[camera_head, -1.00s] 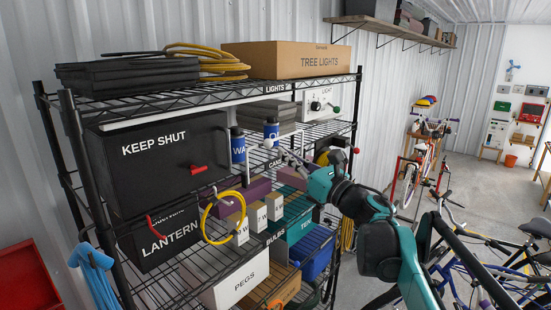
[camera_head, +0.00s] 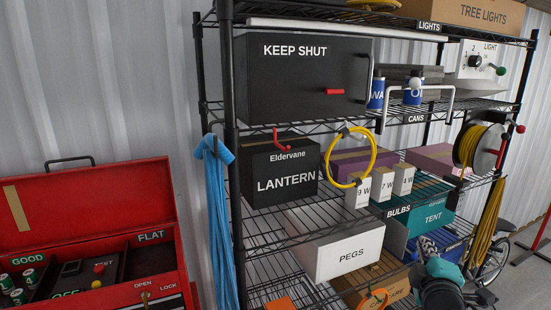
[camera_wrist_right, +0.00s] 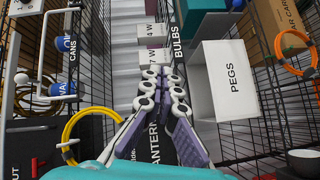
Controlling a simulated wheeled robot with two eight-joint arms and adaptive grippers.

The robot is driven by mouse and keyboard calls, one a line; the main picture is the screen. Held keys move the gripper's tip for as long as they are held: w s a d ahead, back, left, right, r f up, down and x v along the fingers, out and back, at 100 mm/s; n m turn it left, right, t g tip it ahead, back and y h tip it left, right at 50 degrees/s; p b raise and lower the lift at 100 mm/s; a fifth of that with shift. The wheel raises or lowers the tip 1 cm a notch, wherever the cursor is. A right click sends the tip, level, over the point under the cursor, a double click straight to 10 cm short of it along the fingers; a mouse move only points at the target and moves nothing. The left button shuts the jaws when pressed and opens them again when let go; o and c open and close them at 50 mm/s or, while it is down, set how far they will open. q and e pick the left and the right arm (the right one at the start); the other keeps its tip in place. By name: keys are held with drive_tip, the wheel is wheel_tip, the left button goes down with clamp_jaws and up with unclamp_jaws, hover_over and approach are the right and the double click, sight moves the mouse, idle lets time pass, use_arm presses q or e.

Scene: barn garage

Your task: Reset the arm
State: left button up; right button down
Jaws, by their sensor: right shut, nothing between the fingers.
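My right arm (camera_head: 440,285), teal and dark grey, comes up from the bottom right of the head view. Its gripper (camera_head: 427,245) is small and partly hidden there, in front of the shelf by the teal TENT box (camera_head: 433,213) and a blue bin (camera_head: 398,240). In the right wrist view the gripper (camera_wrist_right: 166,75) shows its two fingers together, shut and empty. They point toward the white bulb boxes (camera_wrist_right: 152,38), with the white PEGS box (camera_wrist_right: 225,80) to the right. My left gripper is not in view.
The wire shelf holds a black KEEP SHUT box (camera_head: 300,85), a LANTERN box (camera_head: 280,172) and a yellow ring (camera_head: 352,157). A white bar handle (camera_head: 421,88) juts out by the blue cans (camera_head: 376,95). An open red toolbox (camera_head: 85,220) stands left.

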drive_tip(key=s+a+f+m+g+y+b, duration=0.2)
drive_tip(key=s+a+f+m+g+b, duration=0.1)
drive_tip(key=f, duration=1)
drive_tip(key=s+a+f+m+g+y+b, duration=0.2)
drive_tip(key=s+a+f, duration=0.5)
drive_tip(key=f, duration=0.6)
drive_tip(key=s+a+f+m+g+y+b, duration=0.1)
drive_tip(key=s+a+f+m+g+b, duration=0.2)
drive_tip(key=f, duration=1)
drive_tip(key=s+a+m+b, duration=0.2)
drive_tip(key=m+b, duration=0.1)
drive_tip(key=b, duration=0.1)
drive_tip(key=shift+s+a+f+g+y+b, duration=0.15)
drive_tip(key=shift+s+a+g+y+b, duration=0.05)
drive_tip(key=shift+s+g+y+b, duration=0.2)
drive_tip(key=shift+w, duration=0.1)
